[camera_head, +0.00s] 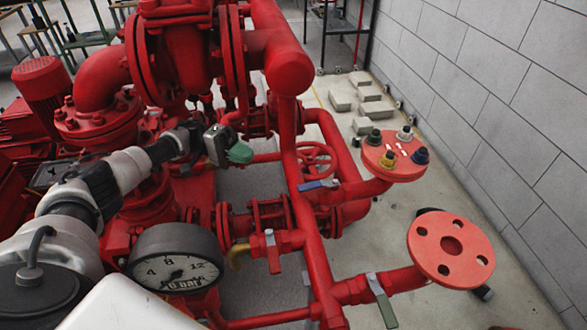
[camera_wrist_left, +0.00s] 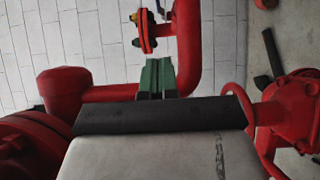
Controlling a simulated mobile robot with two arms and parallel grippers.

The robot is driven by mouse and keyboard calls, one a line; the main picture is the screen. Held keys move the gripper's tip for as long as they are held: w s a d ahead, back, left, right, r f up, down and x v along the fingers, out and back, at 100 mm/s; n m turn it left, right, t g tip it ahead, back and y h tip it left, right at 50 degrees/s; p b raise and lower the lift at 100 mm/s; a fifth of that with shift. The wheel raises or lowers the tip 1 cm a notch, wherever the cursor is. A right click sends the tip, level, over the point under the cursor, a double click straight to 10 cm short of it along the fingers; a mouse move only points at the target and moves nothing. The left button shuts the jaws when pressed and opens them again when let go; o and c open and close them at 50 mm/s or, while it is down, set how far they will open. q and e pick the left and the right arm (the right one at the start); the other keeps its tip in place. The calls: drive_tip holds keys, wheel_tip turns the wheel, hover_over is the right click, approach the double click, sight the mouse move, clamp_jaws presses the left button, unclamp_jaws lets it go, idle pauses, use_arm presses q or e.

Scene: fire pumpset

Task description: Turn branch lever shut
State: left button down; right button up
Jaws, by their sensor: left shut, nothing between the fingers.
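The red pipework carries several levers, and I cannot tell for certain which is the branch lever. A blue-handled lever (camera_head: 318,184) sits on the upper branch, below the small handwheel. A red lever (camera_head: 273,252) hangs down from a valve on the lower middle pipe. A grey-green lever (camera_head: 381,300) points down and toward me on the lower right branch. My left gripper (camera_head: 240,153) has green fingertips, shut and empty, left of the main upright pipe and apart from all these levers. The shut fingers show in the left wrist view (camera_wrist_left: 156,77) in front of a red pipe.
A pressure gauge (camera_head: 175,260) stands low in front. A round flange plate (camera_head: 451,249) ends the lower right branch; a flange with coloured fittings (camera_head: 395,158) ends the upper one. A red handwheel (camera_head: 317,160) sits between. Free floor lies toward the block wall (camera_head: 500,80).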

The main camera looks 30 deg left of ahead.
sight(297, 214)
use_arm(q)
drive_tip(key=d+p, duration=0.1)
drive_tip(key=d, duration=0.3)
drive_tip(key=s+d+p, duration=0.1)
drive_tip(key=d, duration=0.3)
drive_tip(key=s+d+p, duration=0.1)
drive_tip(key=d, duration=0.3)
drive_tip(key=shift+d+r, duration=0.1)
drive_tip(key=shift+r, duration=0.05)
drive_tip(key=shift+s+d, duration=0.3)
drive_tip(key=shift+d, duration=0.05)
drive_tip(key=shift+s+d+n+t+y+p, duration=0.25)
drive_tip(key=shift+s+d+n+t+p, duration=0.75)
drive_tip(key=shift+p, duration=1.2)
drive_tip(key=shift+s+d+n+t+y+p, duration=0.2)
drive_tip(key=shift+s+d+n+t+p, duration=0.35)
drive_tip(key=shift+t+p, duration=1.2)
drive_tip(key=shift+s+d+n+t+y+p, duration=0.25)
drive_tip(key=shift+s+d+n+t+p, duration=0.55)
drive_tip(key=shift+p, duration=1.8)
